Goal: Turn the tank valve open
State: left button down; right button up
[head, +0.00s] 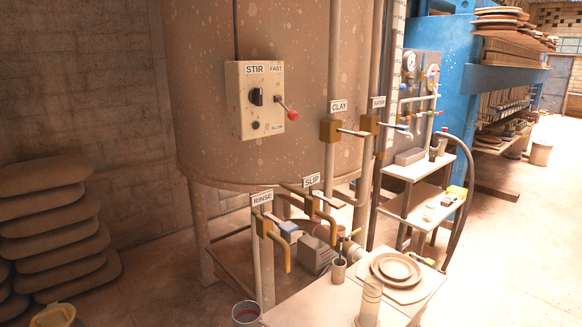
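A large brown tank (200,90) stands on legs at the centre left. No valve is labelled "tank", so I cannot tell which one the task means. On pipes by the tank are a valve under the CLAY sign (329,131) and one under a small sign that seems to read WATER (369,124). Both levers stick out to the right. Lower down are a SLIP tap (311,206) and a RINSE tap (264,228) with downturned brass spouts. Part of the lower pipework is hidden behind the taps. Neither of my grippers is in view.
A STIR box (260,98) with a red-tipped lever is on the tank. A table (300,309) with plates (396,268) and a cup (339,271) stands in front. A bucket (246,314) is on the floor. A shelf stand (425,165) is right; stacked sacks (55,235) are left.

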aim_at(353, 233)
jog(key=i+l+u, duration=0.1)
jog(key=l, duration=0.35)
jog(key=i+l+u, duration=0.1)
jog(key=l, duration=0.4)
jog(key=i+l+u, duration=0.1)
jog(key=l, duration=0.35)
jog(key=i, duration=0.05)
